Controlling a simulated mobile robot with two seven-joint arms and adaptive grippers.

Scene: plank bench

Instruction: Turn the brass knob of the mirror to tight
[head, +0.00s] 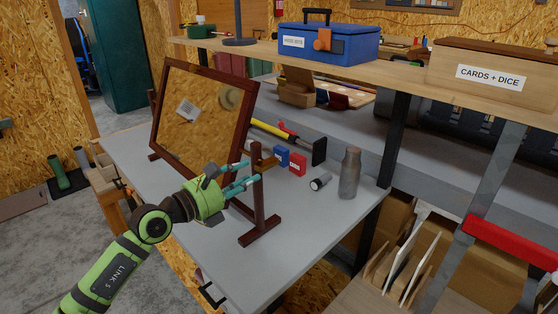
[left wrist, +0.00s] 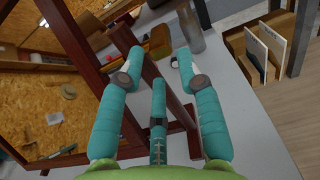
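The mirror (head: 197,112) has a dark red-brown wooden frame and stands tilted on the grey table between two posts. Its brass knob (head: 265,162) is at the upper part of the near right post (head: 258,205). The knob also shows in the left wrist view (left wrist: 157,42), just beyond the fingertips. My green left gripper (head: 250,173) has its teal fingers pointing at the knob. In the left wrist view the fingers (left wrist: 158,62) are spread apart, with the post crossing the gap. I cannot tell whether any finger touches the post. My right gripper is not in view.
A grey bottle (head: 349,173), a small flashlight (head: 320,181) and blue and red boxes (head: 298,164) stand right of the post. A yellow-handled tool (head: 272,133) lies behind. A shelf (head: 400,77) with a blue toolbox (head: 345,44) overhangs the back. The table front is clear.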

